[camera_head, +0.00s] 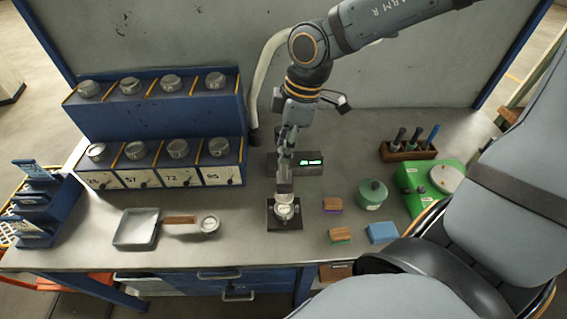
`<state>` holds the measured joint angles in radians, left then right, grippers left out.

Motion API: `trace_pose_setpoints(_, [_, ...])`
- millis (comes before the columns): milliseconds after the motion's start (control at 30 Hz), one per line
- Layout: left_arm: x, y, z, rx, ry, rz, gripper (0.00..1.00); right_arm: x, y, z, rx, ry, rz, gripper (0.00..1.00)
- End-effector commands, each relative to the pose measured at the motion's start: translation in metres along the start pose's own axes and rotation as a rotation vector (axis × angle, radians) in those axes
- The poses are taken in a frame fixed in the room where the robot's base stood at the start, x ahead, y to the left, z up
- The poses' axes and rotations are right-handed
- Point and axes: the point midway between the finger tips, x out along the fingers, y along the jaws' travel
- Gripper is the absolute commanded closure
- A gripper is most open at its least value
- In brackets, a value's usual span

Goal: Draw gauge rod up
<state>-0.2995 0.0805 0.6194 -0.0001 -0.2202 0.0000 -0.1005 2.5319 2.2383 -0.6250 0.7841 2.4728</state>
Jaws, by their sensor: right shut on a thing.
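My right gripper (286,172) points straight down over the middle of the bench. It is shut on the upper end of a pale upright piece, which I take to be the gauge rod (284,189). Below it a round metal cup (285,212) sits on a dark square base (272,224). The rod stands right above the cup; I cannot tell whether its lower end is inside the cup. The fingers hide the rod's top. My left gripper is not in view.
A blue two-tier rack (150,110) with metal pots stands at the left. A grey tray (136,232) and a small pot (210,224) lie in front. A display (311,162) glows green behind. Brushes, a green tin (372,194), a blue block (382,232) and a green scale sit right.

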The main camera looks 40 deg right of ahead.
Motion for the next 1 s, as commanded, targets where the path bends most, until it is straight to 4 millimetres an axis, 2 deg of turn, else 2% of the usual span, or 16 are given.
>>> trace_pose_setpoints(533, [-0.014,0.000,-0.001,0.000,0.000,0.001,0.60,-0.029,0.001,-0.006,0.000,0.001,0.002,0.88])
trace_pose_setpoints(567, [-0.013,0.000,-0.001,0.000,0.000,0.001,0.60,-0.028,0.001,-0.006,0.000,0.001,0.002,0.66])
trace_pose_setpoints(733, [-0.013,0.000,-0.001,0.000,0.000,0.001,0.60,-0.027,0.000,-0.006,0.000,0.001,0.001,0.43])
trace_pose_setpoints(1000, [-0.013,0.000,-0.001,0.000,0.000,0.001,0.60,-0.027,0.000,-0.005,0.000,0.000,0.000,0.43])
